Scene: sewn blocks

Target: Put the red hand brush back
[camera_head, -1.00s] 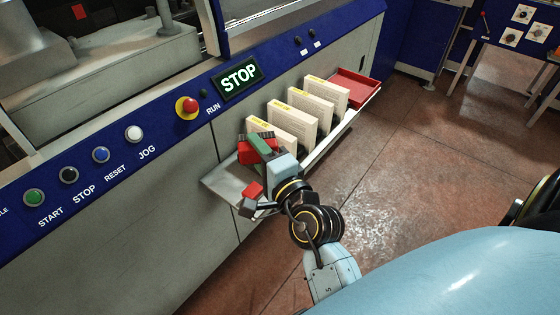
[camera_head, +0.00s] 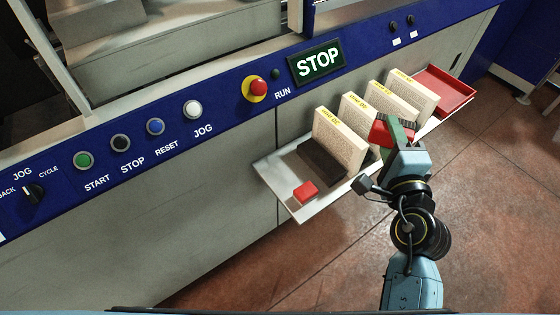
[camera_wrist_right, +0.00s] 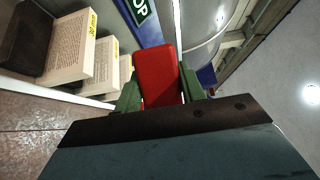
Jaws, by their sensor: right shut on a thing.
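My right gripper (camera_head: 396,132), with green fingers, is shut on the red hand brush (camera_head: 381,131). Dark bristles show at the brush's upper edge in the head view. The gripper holds it in front of the standing book blocks, above the pale shelf (camera_head: 283,187). In the right wrist view the brush's red body (camera_wrist_right: 158,75) sits between the two green fingers (camera_wrist_right: 159,95). A red tray (camera_head: 446,88) is at the shelf's far right end and looks empty. Whether the brush touches the shelf or a block is hidden. My left gripper is not in view.
Several sewn book blocks (camera_head: 340,143) stand in a row on the shelf. The machine panel (camera_head: 225,103) with buttons runs behind. Open floor lies to the right.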

